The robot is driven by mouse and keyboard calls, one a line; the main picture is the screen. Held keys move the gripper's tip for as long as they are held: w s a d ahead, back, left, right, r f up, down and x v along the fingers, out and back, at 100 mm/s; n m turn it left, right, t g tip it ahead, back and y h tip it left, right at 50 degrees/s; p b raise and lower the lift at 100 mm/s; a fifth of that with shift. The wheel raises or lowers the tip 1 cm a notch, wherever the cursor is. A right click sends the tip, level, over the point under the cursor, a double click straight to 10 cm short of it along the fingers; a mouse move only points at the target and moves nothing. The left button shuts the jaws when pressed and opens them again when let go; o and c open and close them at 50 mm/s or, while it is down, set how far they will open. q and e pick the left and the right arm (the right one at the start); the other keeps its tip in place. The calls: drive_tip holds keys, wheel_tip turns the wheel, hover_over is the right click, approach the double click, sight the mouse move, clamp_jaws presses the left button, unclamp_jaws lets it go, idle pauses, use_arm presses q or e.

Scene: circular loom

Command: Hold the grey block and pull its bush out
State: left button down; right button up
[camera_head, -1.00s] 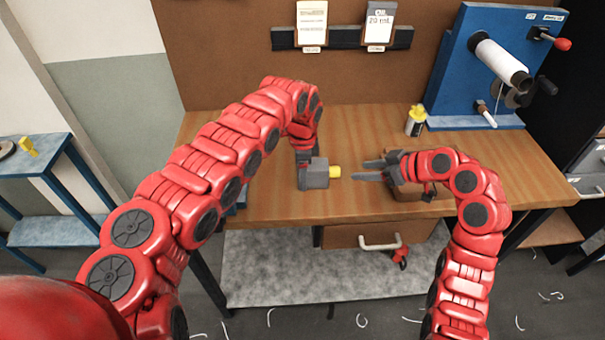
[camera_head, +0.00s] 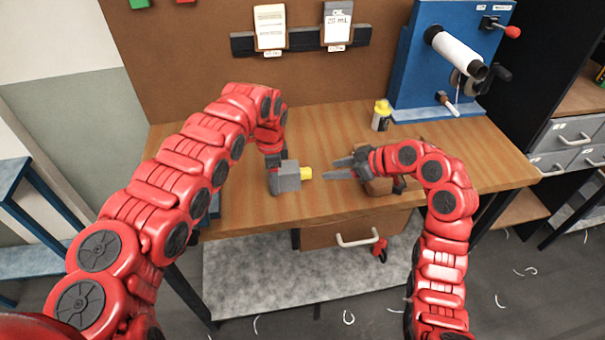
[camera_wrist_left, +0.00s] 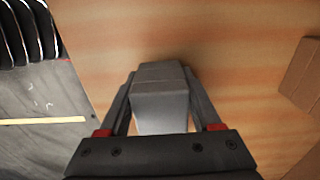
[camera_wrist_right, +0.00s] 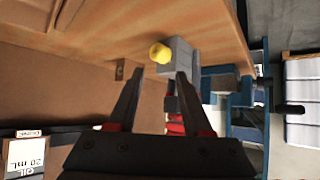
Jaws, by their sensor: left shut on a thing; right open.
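The grey block (camera_head: 288,177) is held over the wooden bench by my left gripper (camera_head: 277,178), which is shut on it. The block also shows between the fingers in the left wrist view (camera_wrist_left: 160,95). The yellow bush (camera_head: 306,173) sticks out of the block's right side. My right gripper (camera_head: 338,169) is open and empty, to the right of the bush and apart from it, its fingers pointing at it. In the right wrist view the bush (camera_wrist_right: 160,53) and block (camera_wrist_right: 178,57) lie ahead of the open fingers.
The wooden bench (camera_head: 230,218) has a brown box (camera_head: 380,186) under the right gripper. A yellow-capped bottle (camera_head: 381,117) stands further back. The blue loom stand (camera_head: 411,75) with a white roll is at the back right. A rack with labelled cards hangs on the back panel.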

idle(0.4)
drive_tip(key=o, duration=0.4)
wheel_tip(320, 180, up, 7)
drive_tip(key=n+g+h, duration=0.2)
drive_tip(key=n, duration=0.3)
hover_over(307, 171)
drive_tip(key=d, duration=0.1)
drive_tip(key=f+n+h, duration=0.1)
drive_tip(key=f+h, duration=0.1)
drive_tip(key=f, duration=0.2)
drive_tip(key=f+n+h, duration=0.1)
drive_tip(key=f+h, duration=0.1)
drive_tip(key=f, duration=0.2)
drive_tip(key=a+f+n+h, duration=0.1)
drive_tip(key=f+n, duration=0.1)
drive_tip(key=f, duration=0.2)
drive_tip(key=shift+f+h, duration=0.3)
drive_tip(key=shift+h, duration=0.1)
clamp_jaws()
